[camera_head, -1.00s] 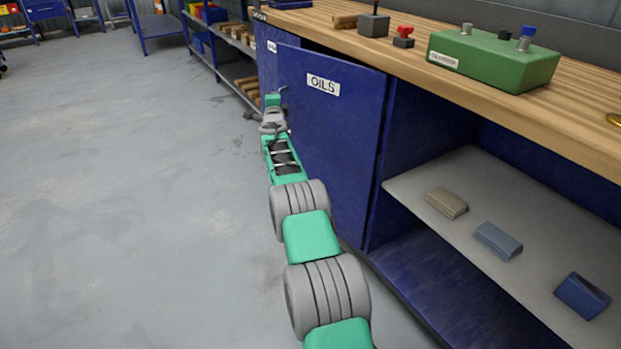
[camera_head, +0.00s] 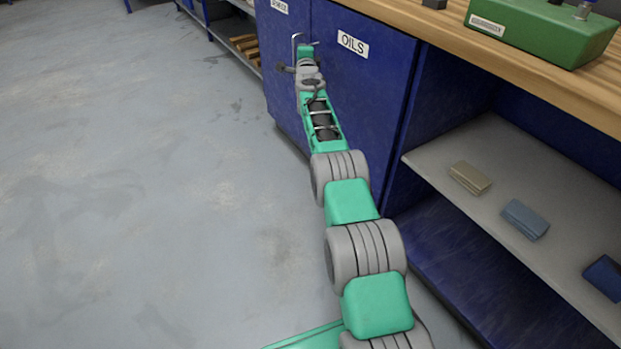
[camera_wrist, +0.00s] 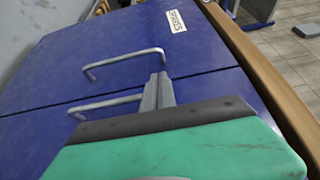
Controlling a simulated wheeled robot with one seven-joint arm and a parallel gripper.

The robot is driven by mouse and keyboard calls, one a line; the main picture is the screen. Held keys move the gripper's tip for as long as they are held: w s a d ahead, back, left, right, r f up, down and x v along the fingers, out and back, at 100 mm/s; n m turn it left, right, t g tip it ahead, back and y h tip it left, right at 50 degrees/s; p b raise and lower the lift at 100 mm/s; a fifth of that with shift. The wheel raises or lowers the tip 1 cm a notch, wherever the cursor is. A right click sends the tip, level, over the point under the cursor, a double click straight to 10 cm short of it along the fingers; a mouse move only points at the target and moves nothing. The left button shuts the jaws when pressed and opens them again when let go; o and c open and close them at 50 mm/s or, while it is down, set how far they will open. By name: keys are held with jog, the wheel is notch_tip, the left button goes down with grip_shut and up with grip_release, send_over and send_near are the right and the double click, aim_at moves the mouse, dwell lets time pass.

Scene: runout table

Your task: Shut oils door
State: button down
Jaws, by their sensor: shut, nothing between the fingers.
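The oils door (camera_head: 365,85) is a blue cabinet door with a white OILS label, under the wooden bench top. In the head view it looks flush or nearly flush with the neighbouring blue door (camera_head: 283,60); whether a small gap is left I cannot tell. In the wrist view a seam runs between the two doors, with a bar handle (camera_wrist: 105,104) below it and another handle (camera_wrist: 125,62) above it. My gripper (camera_wrist: 158,88) is shut and empty, its fingers close to the door front near the seam. Whether they touch it I cannot tell.
Right of the oils door is an open bay with a grey shelf (camera_head: 490,140) holding several small blocks. A green box (camera_head: 540,28) stands on the bench top (camera_head: 480,50). The grey floor (camera_head: 150,180) to the left is clear.

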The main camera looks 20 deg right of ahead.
jog(key=s+a, duration=0.6)
jog(key=a, duration=0.7)
jog(key=s+r+n+g+p, duration=0.25)
jog(key=s+r+p, duration=0.25)
jog(key=r+p, duration=0.55)
jog(key=s+a+r+n+g+y+p, duration=0.1)
jog(key=s+r+n+g+p, duration=0.1)
jog(key=s+r+n+p, duration=0.45)
jog(key=s+a+r+n+g+y+p, duration=0.1)
jog(key=s+a+r+g+y+p, duration=0.2)
jog(key=s+r, duration=0.5)
jog(key=s+a+r+n+g+p, duration=0.1)
jog(key=s+n+g+p, duration=0.2)
jog(key=s, duration=1.5)
jog(key=s+a+r+n+g+p, duration=0.1)
jog(key=s+n+g+p, duration=0.2)
jog(key=s+n+p, duration=0.5)
jog(key=s+p, duration=0.5)
jog(key=s, duration=0.5)
jog(key=shift+s+a+r+g+y+p, duration=0.25)
jog(key=shift+a+g+y+p, duration=0.05)
jog(key=shift+a+g+p, duration=0.1)
